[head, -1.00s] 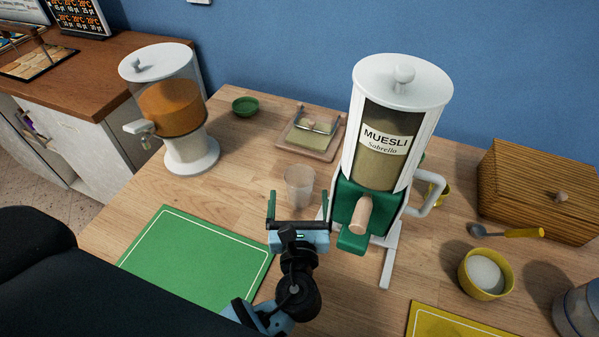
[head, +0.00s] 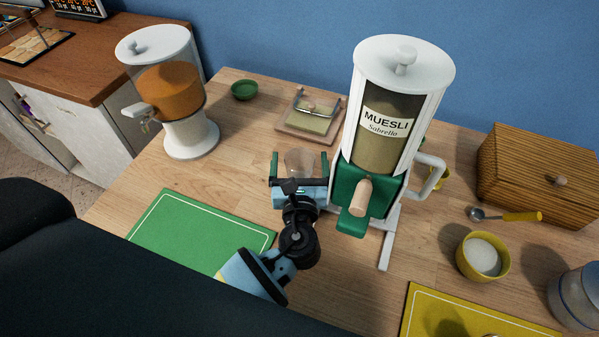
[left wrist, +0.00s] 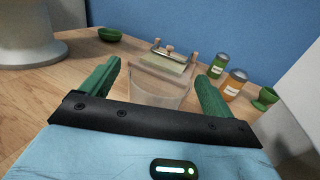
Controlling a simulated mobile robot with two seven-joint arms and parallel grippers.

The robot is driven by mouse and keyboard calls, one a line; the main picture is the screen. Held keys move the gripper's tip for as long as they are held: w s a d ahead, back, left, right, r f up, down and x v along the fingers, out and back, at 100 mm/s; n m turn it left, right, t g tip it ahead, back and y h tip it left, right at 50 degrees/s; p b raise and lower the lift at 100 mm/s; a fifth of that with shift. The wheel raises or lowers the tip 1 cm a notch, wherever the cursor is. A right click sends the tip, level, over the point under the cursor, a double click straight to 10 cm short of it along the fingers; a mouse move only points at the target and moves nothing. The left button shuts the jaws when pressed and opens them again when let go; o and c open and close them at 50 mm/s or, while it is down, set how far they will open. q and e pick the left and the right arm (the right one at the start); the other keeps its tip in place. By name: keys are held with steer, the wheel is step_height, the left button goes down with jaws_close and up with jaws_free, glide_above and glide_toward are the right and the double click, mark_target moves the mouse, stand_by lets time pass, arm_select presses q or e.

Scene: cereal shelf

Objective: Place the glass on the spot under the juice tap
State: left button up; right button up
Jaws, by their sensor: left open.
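The clear glass (head: 300,163) stands on the wooden table, left of the muesli dispenser. My left gripper (head: 300,166) is open around it, with a green finger on each side. In the left wrist view the glass (left wrist: 160,88) shows between the two open fingers of my left gripper (left wrist: 158,88); its lower part is hidden by the gripper body. The juice dispenser (head: 172,92) with orange juice stands at the back left on a white base. Its juice tap (head: 139,112) points left-front. My right gripper is not in view.
The muesli dispenser (head: 385,130) stands close to the right of my left gripper. A butter dish (head: 311,116) is behind the glass and a green bowl (head: 244,90) lies further left. The green mat (head: 200,236) is front left. Bare table lies between mat and juice dispenser.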

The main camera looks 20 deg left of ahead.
arm_select(q)
steer(key=shift+x, duration=1.35)
steer(key=shift+c, duration=0.5)
steer(key=c, duration=1.5)
steer(key=shift+r, duration=0.55)
steer(key=s, duration=0.6)
steer(key=s+r, duration=0.1)
steer(key=s, duration=0.5)
steer(key=s+r, duration=0.1)
steer(key=s, duration=0.5)
steer(key=shift+a+r, duration=0.2)
steer(key=shift+a, duration=0.05)
